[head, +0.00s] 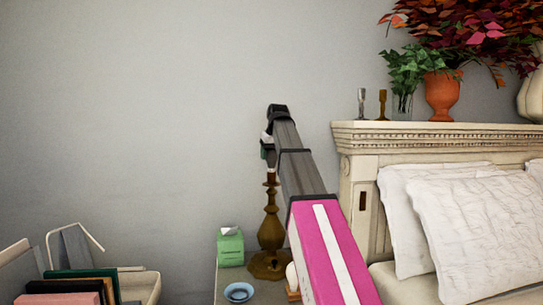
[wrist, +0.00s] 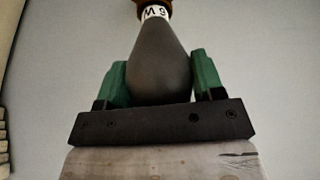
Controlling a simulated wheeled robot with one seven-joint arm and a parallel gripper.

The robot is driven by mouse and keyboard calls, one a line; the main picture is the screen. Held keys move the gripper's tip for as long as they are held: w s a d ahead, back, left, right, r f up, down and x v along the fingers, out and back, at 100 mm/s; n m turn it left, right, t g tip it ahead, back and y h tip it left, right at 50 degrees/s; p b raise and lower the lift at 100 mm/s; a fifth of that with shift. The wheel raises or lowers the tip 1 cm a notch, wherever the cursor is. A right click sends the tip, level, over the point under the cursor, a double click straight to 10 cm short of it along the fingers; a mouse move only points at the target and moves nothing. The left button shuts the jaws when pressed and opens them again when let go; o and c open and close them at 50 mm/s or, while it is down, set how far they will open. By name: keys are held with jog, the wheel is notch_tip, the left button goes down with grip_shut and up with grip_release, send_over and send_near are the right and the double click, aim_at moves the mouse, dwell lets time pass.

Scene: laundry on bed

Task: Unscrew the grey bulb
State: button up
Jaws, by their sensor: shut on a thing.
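The grey bulb (wrist: 160,60) fills the middle of the wrist view, with a white collar marked with dark print at its narrow end and a brown socket beyond. My gripper (wrist: 160,80) has its two green fingers on either side of the bulb's wide part, shut on it. In the head view, my gripper (head: 267,150) is at the top of the brass lamp (head: 271,225), which stands upright on the nightstand. The bulb is largely hidden there behind the gripper.
A green tissue box (head: 230,248) and a blue bowl (head: 239,292) stand beside the lamp on the nightstand (head: 222,283). A headboard (head: 356,165) and white pillows (head: 470,230) are at the right. Books (head: 85,285) sit in a bin at lower left. The wall above is clear.

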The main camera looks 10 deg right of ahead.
jog(key=shift+n+g+y, duration=0.3)
jog(key=shift+n+y, duration=0.4)
jog(key=shift+n, duration=1)
